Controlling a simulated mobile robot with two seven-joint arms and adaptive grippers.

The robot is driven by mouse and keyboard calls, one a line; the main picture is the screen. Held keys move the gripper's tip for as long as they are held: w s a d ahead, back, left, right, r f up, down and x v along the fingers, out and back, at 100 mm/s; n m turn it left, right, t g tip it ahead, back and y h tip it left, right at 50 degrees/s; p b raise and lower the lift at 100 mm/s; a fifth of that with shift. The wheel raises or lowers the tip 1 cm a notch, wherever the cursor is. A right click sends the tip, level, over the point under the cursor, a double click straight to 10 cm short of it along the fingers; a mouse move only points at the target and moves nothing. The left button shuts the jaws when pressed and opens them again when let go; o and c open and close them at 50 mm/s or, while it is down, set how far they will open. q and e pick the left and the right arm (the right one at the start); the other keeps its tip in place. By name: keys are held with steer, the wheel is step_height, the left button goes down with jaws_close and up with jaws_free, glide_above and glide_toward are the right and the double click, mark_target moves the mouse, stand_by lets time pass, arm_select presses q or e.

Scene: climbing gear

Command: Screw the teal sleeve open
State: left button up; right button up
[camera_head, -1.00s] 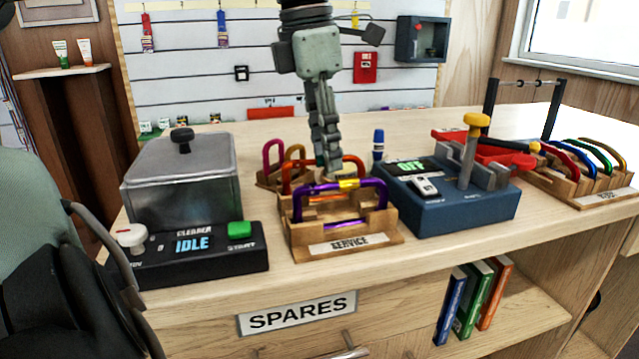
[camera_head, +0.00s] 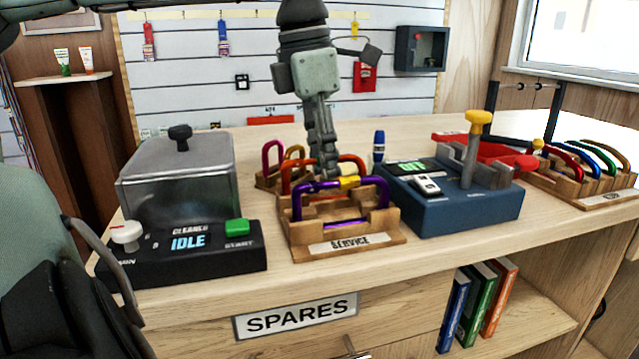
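A wooden rack labelled SERVICE (camera_head: 352,243) stands at the front of the bench. A purple carabiner (camera_head: 300,208) with a yellow sleeve (camera_head: 348,183) stands in its front. An orange carabiner (camera_head: 287,172) stands behind it, with a small cream part (camera_head: 346,169) beside my fingers. I see no teal sleeve. My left gripper (camera_head: 325,178) points down from above, with its fingertips just behind the purple carabiner, by the orange one. The fingers show edge-on and their tips are partly hidden, so I cannot tell their opening or any contact. My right gripper is out of view.
A grey cleaner tank (camera_head: 178,185) with a black control box (camera_head: 190,250) stands left. A blue device (camera_head: 455,200) with a yellow-knobbed lever stands right of the rack. A second rack with several carabiners (camera_head: 590,185) is far right. Bare bench lies behind the devices.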

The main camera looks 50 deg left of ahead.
arm_select(q)
steer(key=shift+w+a, duration=0.3)
steer(key=shift+a, duration=0.35)
steer(key=shift+r+p, duration=0.1)
steer(key=shift+p, duration=0.25)
steer(key=shift+r+p, duration=1.05)
steer(key=shift+r, duration=0.25)
steer(key=shift+d, duration=0.1)
steer(key=shift+s+d, duration=0.35)
steer(key=shift+d, duration=0.25)
steer(key=shift+f, duration=0.15)
